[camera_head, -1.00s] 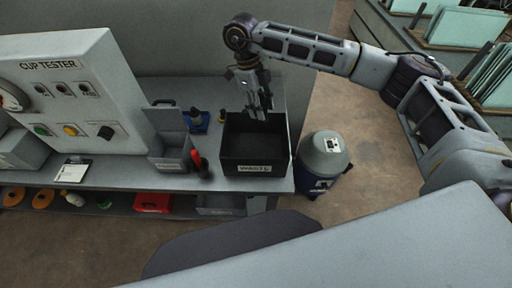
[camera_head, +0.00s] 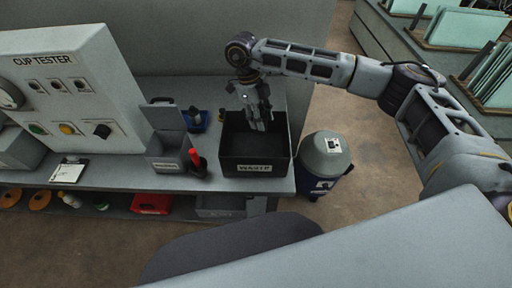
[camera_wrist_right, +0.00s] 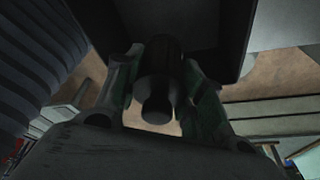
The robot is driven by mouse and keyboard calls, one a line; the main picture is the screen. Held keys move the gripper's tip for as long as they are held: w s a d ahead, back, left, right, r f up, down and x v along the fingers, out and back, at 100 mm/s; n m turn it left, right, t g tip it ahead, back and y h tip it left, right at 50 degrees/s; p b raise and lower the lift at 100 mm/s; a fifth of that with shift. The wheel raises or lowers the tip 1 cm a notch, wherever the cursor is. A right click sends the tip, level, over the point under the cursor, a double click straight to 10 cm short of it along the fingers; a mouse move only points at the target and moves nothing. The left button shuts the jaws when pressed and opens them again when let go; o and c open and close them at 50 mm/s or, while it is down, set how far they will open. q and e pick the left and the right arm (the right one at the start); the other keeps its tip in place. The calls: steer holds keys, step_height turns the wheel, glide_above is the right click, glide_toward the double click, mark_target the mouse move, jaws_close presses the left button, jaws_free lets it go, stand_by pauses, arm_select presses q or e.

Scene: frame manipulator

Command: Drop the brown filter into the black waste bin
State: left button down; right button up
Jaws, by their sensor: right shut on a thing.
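The black waste bin (camera_head: 255,168) stands at the right end of the workbench, with a WASTE label on its front and its top open. My right gripper (camera_head: 259,126) points down over the bin, its fingertips at or inside the opening near the back wall. In the right wrist view it is shut on a dark cylindrical piece (camera_wrist_right: 158,82), apparently the filter. The piece looks nearly black in the shade, so its brown colour cannot be confirmed. In the head view the piece is not clearly visible between the fingers. My left gripper is not in view.
The cup tester panel (camera_head: 75,90) stands further left. A grey and blue canister (camera_head: 325,160) stands on the floor right of the bench.

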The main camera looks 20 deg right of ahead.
steer(key=o, duration=1.1)
steer(key=shift+v, duration=6)
steer(key=shift+s, duration=0.1)
